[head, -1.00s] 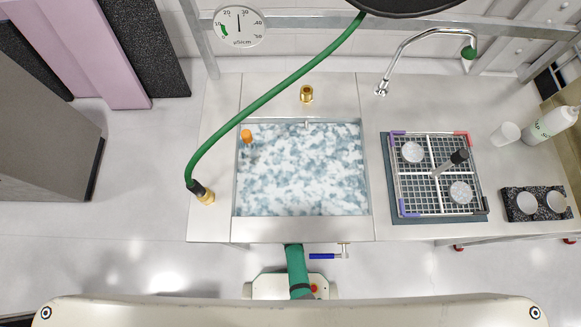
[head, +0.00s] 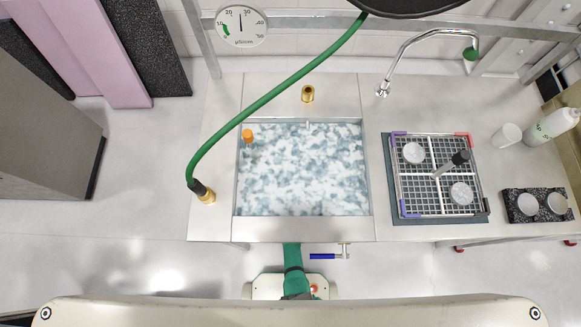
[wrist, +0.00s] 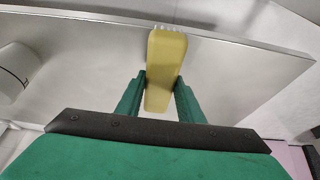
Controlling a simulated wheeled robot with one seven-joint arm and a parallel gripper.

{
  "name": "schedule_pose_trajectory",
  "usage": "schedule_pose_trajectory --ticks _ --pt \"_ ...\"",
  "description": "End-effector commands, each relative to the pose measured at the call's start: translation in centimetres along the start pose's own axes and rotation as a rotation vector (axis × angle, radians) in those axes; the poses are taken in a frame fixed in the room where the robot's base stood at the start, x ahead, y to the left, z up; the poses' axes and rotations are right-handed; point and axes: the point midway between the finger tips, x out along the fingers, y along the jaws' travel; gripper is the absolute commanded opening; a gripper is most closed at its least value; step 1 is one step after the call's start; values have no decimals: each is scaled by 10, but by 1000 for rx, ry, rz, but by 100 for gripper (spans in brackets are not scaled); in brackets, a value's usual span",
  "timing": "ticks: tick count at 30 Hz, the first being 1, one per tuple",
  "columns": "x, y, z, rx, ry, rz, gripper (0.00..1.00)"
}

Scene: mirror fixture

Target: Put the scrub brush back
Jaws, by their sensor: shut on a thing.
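The scrub brush (wrist: 166,62) shows in the wrist view as a yellow block with pale bristles at its far end. My gripper (wrist: 161,84) has its two green fingers on either side of the brush and is shut on it. A flat grey metal surface (wrist: 95,60) lies behind the brush. I cannot tell how far the brush is from that surface. In the head view my green arm shows in front of the sink, but my gripper and the brush are hidden.
The sink (head: 300,228) holds foamy water with an orange-topped item (head: 247,135). A green hose (head: 275,92) arches over its left side. A rack (head: 430,214) with white pieces and a tall faucet (head: 395,62) stand right. A white bottle (head: 551,126) is far right.

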Motion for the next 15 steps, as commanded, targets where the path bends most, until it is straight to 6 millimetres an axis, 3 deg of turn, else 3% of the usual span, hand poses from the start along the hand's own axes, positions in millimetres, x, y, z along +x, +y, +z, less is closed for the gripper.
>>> schedule_pose_trajectory --ticks 4,5,7,15 --pt "2 0 1 0 -1 0 13" --pt "2 0 2 -1 -2 0 36" --pt "2 0 2 -1 -2 0 53" --pt "2 0 1 -1 -1 0 53"
